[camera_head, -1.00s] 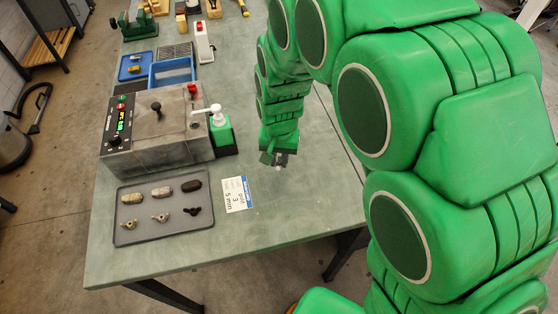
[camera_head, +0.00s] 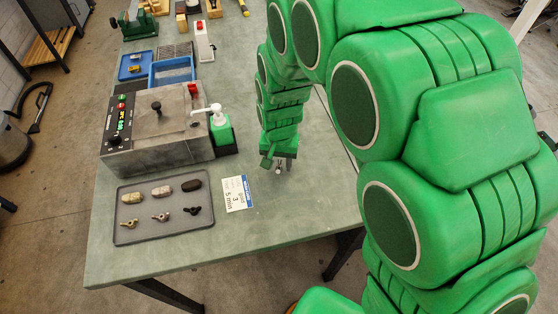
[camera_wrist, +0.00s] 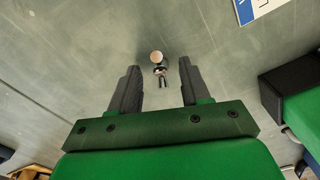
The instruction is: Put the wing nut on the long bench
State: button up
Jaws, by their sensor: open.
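A small piece with a rounded tan top and a shiny metal part, probably the wing nut (camera_wrist: 157,58), is in the wrist view just beyond the fingertips, roughly between them. It also shows as a pale speck under my gripper in the head view (camera_head: 278,171). It appears to rest on the green-grey long bench (camera_head: 270,215). My gripper (camera_head: 284,166) is low over the bench, right of the card. The piece's exact shape is too small to tell.
A grey tray (camera_head: 126,238) at left holds three stones and three small wing-shaped pieces. A printed card (camera_head: 236,194) lies beside it. The bench's front right is clear.

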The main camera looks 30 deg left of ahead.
aim_at(279, 164)
jog(key=shift+r, duration=0.15)
notch_tip(279, 164, up, 12)
dwell(0.5)
jog(key=s+d+r+m, duration=0.1)
jog(key=d+r, duration=0.3)
jog(key=d, duration=0.9)
jog(key=d+r+m, duration=0.2)
jog(key=d+r, duration=0.2)
jog(key=d, duration=0.8)
jog(key=s+d+r+m+g, duration=0.1)
jog(key=s+d, duration=1.4)
jog(key=shift+s+d+r+m+g, duration=0.2)
jog(key=shift+s+d+m+g, duration=0.1)
jog(key=shift+d+g, duration=0.1)
jog(key=shift+o, duration=0.3)
